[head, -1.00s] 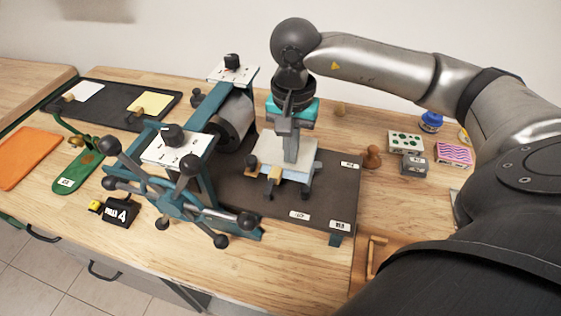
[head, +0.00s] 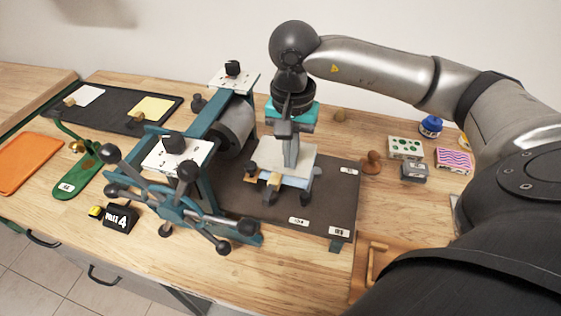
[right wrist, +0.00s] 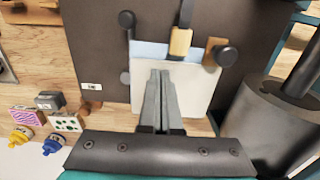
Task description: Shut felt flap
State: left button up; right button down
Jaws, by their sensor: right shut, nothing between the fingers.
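The felt flap (head: 268,153) is a pale square sheet over the dark press bed (head: 338,195). It also shows in the right wrist view (right wrist: 204,92), with a light blue strip (right wrist: 148,50) along its far edge. A wooden tab (head: 273,181) sits at its front edge, and also shows in the wrist view (right wrist: 180,42). My right gripper (head: 289,164) is shut and empty, pointing down over the flap. In the wrist view its fingertips (right wrist: 162,74) overlap the sheet; whether they touch it I cannot tell. My left gripper is out of view.
The press roller (head: 234,127) and its spoked handwheel (head: 180,200) stand left of the flap. Dark round knobs (right wrist: 227,56) flank the flap. A wooden stamp (head: 371,163), a grey block (head: 413,172) and a blue jar (head: 431,126) stand to the right.

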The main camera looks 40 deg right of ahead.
jog(key=shift+w+d+r+p, duration=0.1)
jog(key=shift+r+p, duration=1.35)
jog(key=shift+r, duration=1.35)
jog(key=shift+f, duration=0.1)
